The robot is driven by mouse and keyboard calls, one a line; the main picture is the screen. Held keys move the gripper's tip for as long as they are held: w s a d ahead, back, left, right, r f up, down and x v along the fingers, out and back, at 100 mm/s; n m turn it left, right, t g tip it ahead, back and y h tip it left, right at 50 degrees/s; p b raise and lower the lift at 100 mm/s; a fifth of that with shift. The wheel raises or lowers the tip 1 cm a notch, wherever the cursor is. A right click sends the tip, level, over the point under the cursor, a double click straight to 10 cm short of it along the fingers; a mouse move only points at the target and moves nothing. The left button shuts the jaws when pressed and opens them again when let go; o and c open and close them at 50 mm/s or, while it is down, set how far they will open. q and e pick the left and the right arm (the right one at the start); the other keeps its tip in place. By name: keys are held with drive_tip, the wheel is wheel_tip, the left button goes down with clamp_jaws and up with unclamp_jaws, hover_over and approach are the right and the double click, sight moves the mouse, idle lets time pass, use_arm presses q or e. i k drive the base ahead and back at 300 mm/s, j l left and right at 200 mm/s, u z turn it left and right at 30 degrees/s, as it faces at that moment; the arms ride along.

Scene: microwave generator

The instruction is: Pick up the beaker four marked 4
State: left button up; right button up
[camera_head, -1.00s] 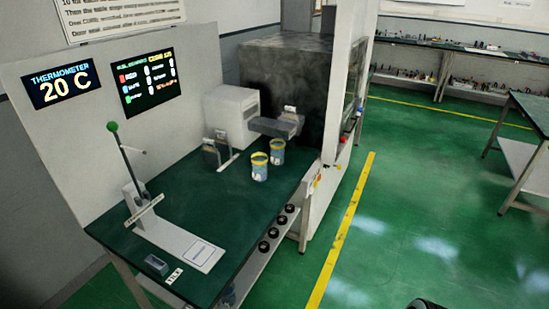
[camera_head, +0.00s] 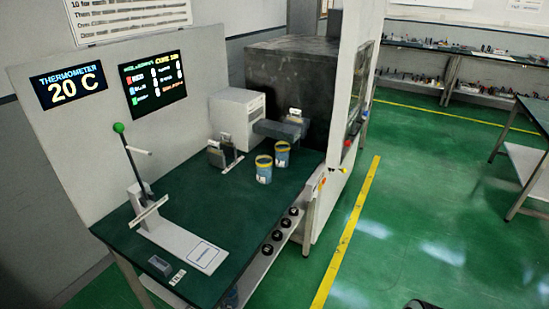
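Two blue beakers with yellow rims stand upright on the dark green bench. The nearer beaker (camera_head: 264,171) is slightly left of the farther beaker (camera_head: 282,157), and the two look close together. Each has a pale label, but the marks are too small to read, so I cannot tell which one is marked 4.
The bench top (camera_head: 215,185) is clear left of the beakers. A lever stand with a green knob (camera_head: 119,128) is at left. A white box (camera_head: 237,117) and a dark chamber (camera_head: 292,85) stand behind. Open green floor (camera_head: 420,220) lies to the right.

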sight(283, 149)
drive_tip(key=l+u, duration=0.1)
drive_tip(key=u, duration=0.35)
drive_tip(key=i+l+u, duration=0.1)
drive_tip(key=u, duration=0.3)
drive_tip(key=l+u, duration=0.2)
drive_tip(key=u, duration=0.25)
drive_tip(key=l+u, duration=0.35)
drive_tip(key=l, duration=0.15)
drive_tip(key=l+u, duration=0.3)
drive_tip(key=l, duration=0.2)
drive_tip(key=k+l+u, duration=0.1)
drive_tip(key=l, duration=0.25)
drive_tip(key=k+l+u, duration=0.15)
drive_tip(key=l, duration=0.2)
drive_tip(key=l+u, duration=0.1)
drive_tip(key=l, duration=0.25)
drive_tip(key=k+l, duration=0.1)
drive_tip(key=l, duration=0.25)
drive_tip(key=k+l, duration=0.15)
drive_tip(key=l, duration=0.2)
drive_tip(key=k+l, duration=0.1)
drive_tip(key=l, duration=0.25)
drive_tip(key=u, duration=0.05)
